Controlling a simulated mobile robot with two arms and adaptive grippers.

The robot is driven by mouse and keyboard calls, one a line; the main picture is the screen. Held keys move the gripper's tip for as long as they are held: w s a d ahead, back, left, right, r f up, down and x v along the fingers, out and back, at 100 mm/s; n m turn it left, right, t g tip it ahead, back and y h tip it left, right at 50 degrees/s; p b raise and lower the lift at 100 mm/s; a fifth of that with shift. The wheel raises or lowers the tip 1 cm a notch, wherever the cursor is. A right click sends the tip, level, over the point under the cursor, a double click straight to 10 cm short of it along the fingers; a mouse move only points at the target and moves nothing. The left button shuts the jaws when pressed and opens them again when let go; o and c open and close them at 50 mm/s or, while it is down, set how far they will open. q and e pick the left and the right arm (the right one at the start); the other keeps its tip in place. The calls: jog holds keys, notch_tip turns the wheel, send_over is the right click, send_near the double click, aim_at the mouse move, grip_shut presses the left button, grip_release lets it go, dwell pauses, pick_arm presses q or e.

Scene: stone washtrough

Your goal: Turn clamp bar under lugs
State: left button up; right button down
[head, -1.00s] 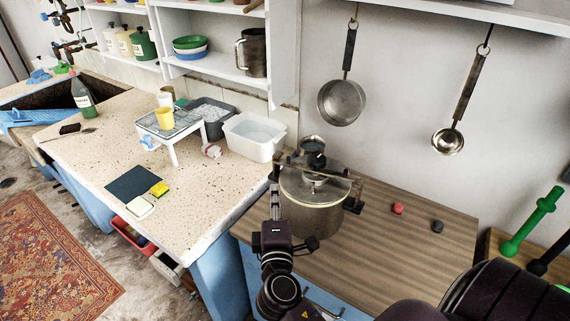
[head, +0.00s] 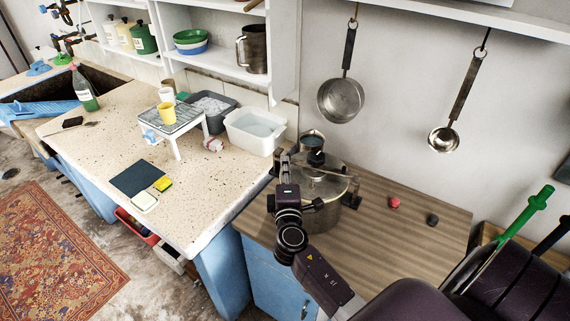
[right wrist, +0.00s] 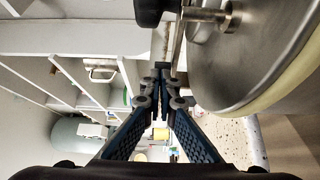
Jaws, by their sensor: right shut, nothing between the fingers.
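A dark lug (head: 352,197) shows at the pot's right side; my arm and gripper hide much of the left side. My right gripper (head: 284,161) is shut and empty at the left end of the bar. In the right wrist view its closed fingertips (right wrist: 163,76) are beside the lid (right wrist: 240,60), close to the bar; contact cannot be told. My left gripper is out of view.
A white basin (head: 254,133) stands left of the pot on the stone counter, and a small metal pot (head: 312,139) sits behind. A red knob (head: 394,202) and a dark knob (head: 432,220) lie on the wood to the right. A pan (head: 341,100) hangs above.

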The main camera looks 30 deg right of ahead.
jog(key=m+h+b, duration=0.1)
jog(key=b, duration=0.1)
jog(key=w+m+g+h+b, duration=0.1)
jog(key=b, duration=0.1)
jog(key=shift+w+d+f+g, duration=0.2)
jog(key=shift+d+f+g, duration=0.1)
jog(key=shift+d, duration=0.1)
jog(key=shift+w+d+r+g+h+b, duration=0.15)
jog(key=shift+w+d+g+h+b, duration=0.15)
jog(key=shift+h+b, duration=0.25)
jog(key=shift+w+d+r, duration=0.1)
jog(key=shift+d+r, duration=0.05)
